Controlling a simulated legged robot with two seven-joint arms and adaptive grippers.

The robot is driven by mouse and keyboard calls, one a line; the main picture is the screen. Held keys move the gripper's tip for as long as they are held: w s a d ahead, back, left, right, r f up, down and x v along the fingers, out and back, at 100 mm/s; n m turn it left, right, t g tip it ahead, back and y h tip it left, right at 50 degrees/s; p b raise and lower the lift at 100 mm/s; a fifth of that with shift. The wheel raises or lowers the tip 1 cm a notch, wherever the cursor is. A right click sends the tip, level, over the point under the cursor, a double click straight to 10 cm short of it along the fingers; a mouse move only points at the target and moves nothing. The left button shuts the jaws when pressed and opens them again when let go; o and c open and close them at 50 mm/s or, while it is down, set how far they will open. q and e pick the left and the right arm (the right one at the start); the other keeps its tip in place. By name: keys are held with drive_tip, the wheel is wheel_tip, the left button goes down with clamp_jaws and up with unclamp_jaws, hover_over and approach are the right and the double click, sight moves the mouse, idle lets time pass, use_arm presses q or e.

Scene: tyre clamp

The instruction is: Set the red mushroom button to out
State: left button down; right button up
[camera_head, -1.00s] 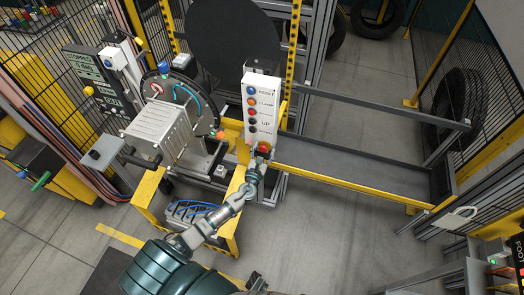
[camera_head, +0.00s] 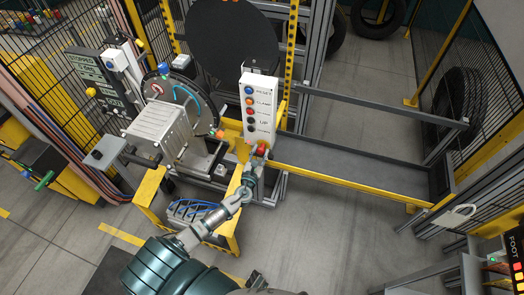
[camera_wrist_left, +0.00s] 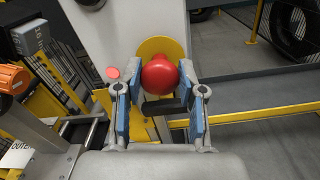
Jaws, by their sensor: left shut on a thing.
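The red mushroom button (camera_head: 262,149) sits at the bottom of a white control panel (camera_head: 246,127). In the left wrist view the red button (camera_wrist_left: 159,75) shows as a round red head in front of a yellow round plate (camera_wrist_left: 152,47). My left gripper (camera_head: 258,157) reaches up to the button from below. In the left wrist view its two blue-padded fingers (camera_wrist_left: 160,103) stand on either side of the red head, shut on it. The contact points are partly hidden. My right gripper is not in view.
Several coloured buttons (camera_head: 250,101) line the panel above. A yellow frame (camera_head: 345,182) runs to the right of the panel. A grey motor box (camera_head: 158,124) and a dial disc (camera_head: 186,92) stand to the left. Open floor (camera_head: 330,245) lies at the front.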

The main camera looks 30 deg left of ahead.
use_arm(q)
drive_tip(key=shift+s+f, duration=0.2)
drive_tip(key=shift+f, duration=0.3)
drive_tip(key=c, duration=0.8)
unclamp_jaws()
drive_tip(key=shift+a, duration=0.2)
drive_tip(key=shift+o, duration=0.7)
drive_tip(key=shift+w+a, duration=0.15)
drive_tip(key=shift+d+r, duration=0.1)
drive_tip(key=shift+d, duration=0.2)
drive_tip(key=shift+s+d, duration=0.2)
drive_tip(key=shift+s, duration=0.1)
drive_tip(key=v, duration=1.1)
drive_tip(key=shift+s+a, duration=0.15)
drive_tip(key=shift+a, duration=0.1)
